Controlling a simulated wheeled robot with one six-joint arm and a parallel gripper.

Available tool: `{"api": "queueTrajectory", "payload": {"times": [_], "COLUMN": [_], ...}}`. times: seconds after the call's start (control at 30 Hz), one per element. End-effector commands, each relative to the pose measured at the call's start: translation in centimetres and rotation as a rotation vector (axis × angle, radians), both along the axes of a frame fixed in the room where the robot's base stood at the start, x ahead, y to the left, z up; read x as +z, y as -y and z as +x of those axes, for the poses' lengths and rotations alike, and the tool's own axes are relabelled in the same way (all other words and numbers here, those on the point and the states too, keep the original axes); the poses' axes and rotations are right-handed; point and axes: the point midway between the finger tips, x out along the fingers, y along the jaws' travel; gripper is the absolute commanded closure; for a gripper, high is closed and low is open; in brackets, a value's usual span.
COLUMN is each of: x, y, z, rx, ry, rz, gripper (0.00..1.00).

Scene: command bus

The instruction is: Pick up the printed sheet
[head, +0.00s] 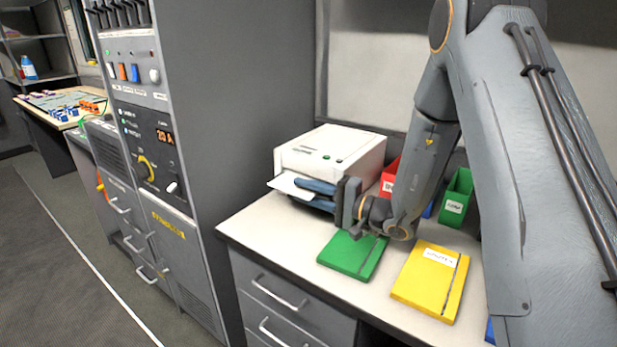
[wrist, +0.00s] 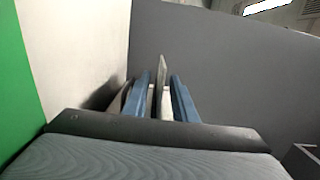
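The white printed sheet (head: 289,187) sticks out of the front slot of the white printer (head: 335,155) on the desk. My gripper (head: 304,192) reaches in from the right in front of the printer, its blue fingers at the sheet's near side. In the wrist view my gripper (wrist: 160,80) has its two blue fingers apart, with a gap between them. A thin pale edge stands in that gap, seen edge-on; I cannot tell whether it is the sheet or the printer's tray. No finger clearly touches it. The fingers hide part of the sheet.
A green folder (head: 352,256) and a yellow folder (head: 430,280) lie on the desk (head: 262,228) below my arm. Red and green bins (head: 457,198) stand behind it. A tall grey cabinet (head: 205,100) rises left of the printer.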

Motion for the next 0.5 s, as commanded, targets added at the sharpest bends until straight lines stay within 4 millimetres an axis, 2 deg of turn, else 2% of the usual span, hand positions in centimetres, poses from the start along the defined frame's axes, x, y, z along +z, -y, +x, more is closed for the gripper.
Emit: {"api": "queueTrajectory", "payload": {"times": [0.23, 0.27, 0.4, 0.5], "x": [-0.01, 0.0, 0.0, 0.01], "y": [-0.41, -0.41, -0.4, -0.39], "z": [0.3, 0.29, 0.29, 0.28], "rx": [-0.001, -0.001, -0.001, -0.001], "ry": [0.0, 0.0, 0.0, 0.0], "rz": [0.0, 0.0, 0.0, 0.0], "gripper": [0.75, 0.77, 1.0, 1.0]}}
